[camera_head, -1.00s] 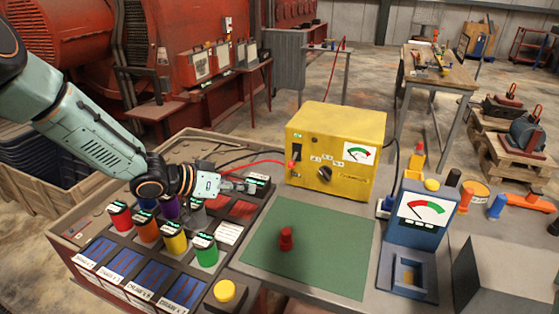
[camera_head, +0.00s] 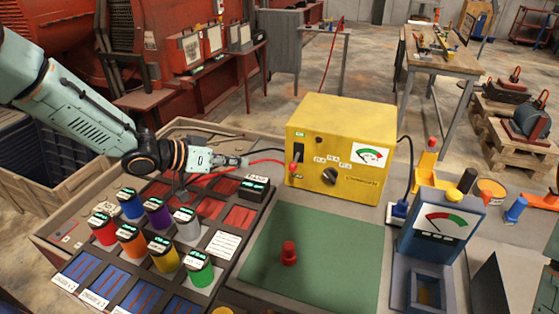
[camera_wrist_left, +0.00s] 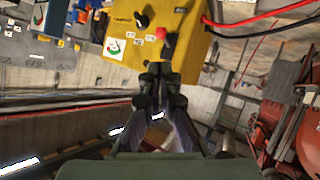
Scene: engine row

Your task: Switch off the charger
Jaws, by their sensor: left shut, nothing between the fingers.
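The charger (camera_head: 335,155) is a yellow box at the back of the bench. Its front has a dark switch (camera_head: 298,152) at the left, a red plug (camera_head: 293,168) below it, a black knob (camera_head: 329,176) and a red-green meter (camera_head: 371,156). My left gripper (camera_head: 246,161) is shut and empty, left of the charger and apart from it, pointing toward its switch side. In the left wrist view, the shut fingertips (camera_wrist_left: 160,80) appear in front of the yellow charger (camera_wrist_left: 125,55), with the red plug just beyond. My right gripper is out of view.
A rack of coloured cylinders (camera_head: 163,255) stands below my left arm. A green mat (camera_head: 330,260) with a red button-like piece (camera_head: 289,253) lies before the charger. A blue meter device (camera_head: 440,230) stands at right. Red and black cables run left from the charger.

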